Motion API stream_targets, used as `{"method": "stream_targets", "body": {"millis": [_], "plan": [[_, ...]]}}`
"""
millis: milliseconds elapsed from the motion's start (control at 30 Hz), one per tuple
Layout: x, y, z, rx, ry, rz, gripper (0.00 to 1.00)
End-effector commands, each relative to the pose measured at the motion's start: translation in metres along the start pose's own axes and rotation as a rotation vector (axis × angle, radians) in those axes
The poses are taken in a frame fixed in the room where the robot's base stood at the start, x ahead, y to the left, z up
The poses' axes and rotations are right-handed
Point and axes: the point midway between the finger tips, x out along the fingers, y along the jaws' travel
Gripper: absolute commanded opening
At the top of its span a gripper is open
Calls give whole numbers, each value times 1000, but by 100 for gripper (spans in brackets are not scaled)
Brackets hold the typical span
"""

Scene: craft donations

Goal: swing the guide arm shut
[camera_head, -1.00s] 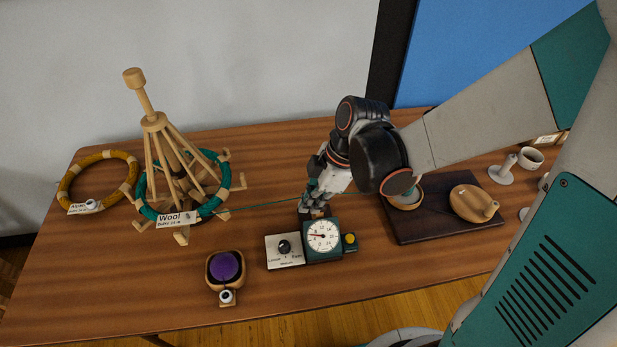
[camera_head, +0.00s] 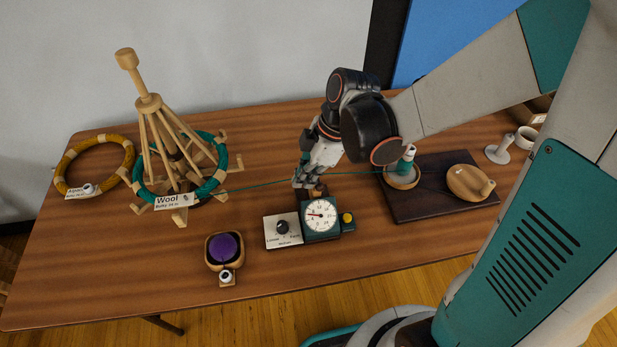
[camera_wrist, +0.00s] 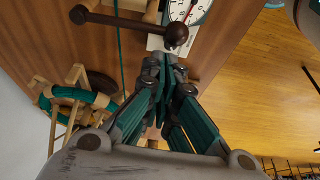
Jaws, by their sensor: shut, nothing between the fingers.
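The guide arm looks to be the dark bar (camera_wrist: 120,22) with a round dark knob (camera_wrist: 176,36) at its end, at the top of the wrist view. In the head view it is mostly hidden by my gripper (camera_head: 305,183), which points down just behind the dial meter (camera_head: 320,215). In the wrist view my gripper (camera_wrist: 168,75) is shut and empty, its fingertips just below the knob in the picture. I cannot tell whether they touch it. Part of the dial (camera_wrist: 190,10) shows beside the knob. A green thread (camera_head: 265,184) runs past behind the gripper.
A wooden swift (camera_head: 150,105) holding a green wool skein stands at left, beside a mustard ring skein (camera_head: 72,158). A purple ball (camera_head: 224,247) in a wooden holder sits in front. A dark board (camera_head: 420,213) with a wooden bowl and green cone lies right.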

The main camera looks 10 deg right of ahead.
Motion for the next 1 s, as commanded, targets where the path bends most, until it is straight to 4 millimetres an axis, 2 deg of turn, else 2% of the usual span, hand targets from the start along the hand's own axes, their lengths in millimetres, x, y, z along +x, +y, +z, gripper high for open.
{"method": "stream_targets", "body": {"millis": [133, 200, 400, 600, 767, 1000], "plan": [[1, 0, -23, -3, 3, -3, 0], [-20, 2, -22, 4, 3, 0, 0], [-62, 3, -23, 3, 4, -1, 0], [-89, 5, -23, 1, 4, -1, 0], [-98, 5, -23, 1, 4, -2, 0], [-98, 5, -22, 1, 4, -2, 0]]}}
